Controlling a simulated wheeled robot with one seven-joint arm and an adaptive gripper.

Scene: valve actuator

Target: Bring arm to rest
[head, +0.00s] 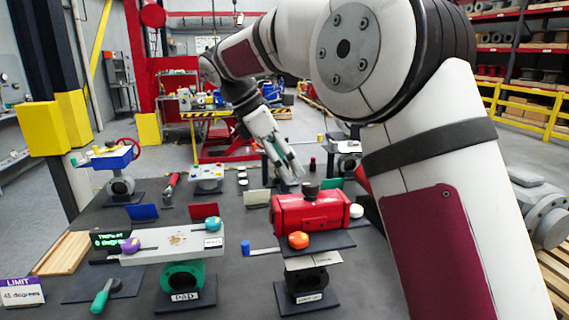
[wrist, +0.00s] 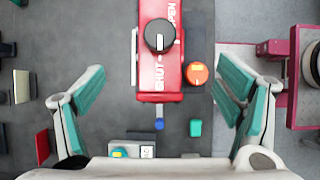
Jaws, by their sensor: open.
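My arm (head: 430,140) fills the right of the head view and reaches out over the table. My gripper (head: 287,155) hangs above the table's far middle, pointing down. In the wrist view my gripper (wrist: 160,95) is open, its teal-padded fingers spread wide with nothing held. Between and beyond the fingers lies a red valve actuator (wrist: 158,85) with SHUT and OPEN lettering and a black knob (wrist: 160,35). The red actuator (head: 312,212) also shows in the head view, on a black valve, nearer than the gripper. The gripper appears apart from it.
A grey actuator plate (head: 165,247) on a green valve (head: 182,275) stands front left, with a green-handled screwdriver (head: 103,296) beside it. A blue actuator (head: 110,158) stands at far left. An orange knob (wrist: 197,73) sits beside the red actuator. Bare table shows between the stations.

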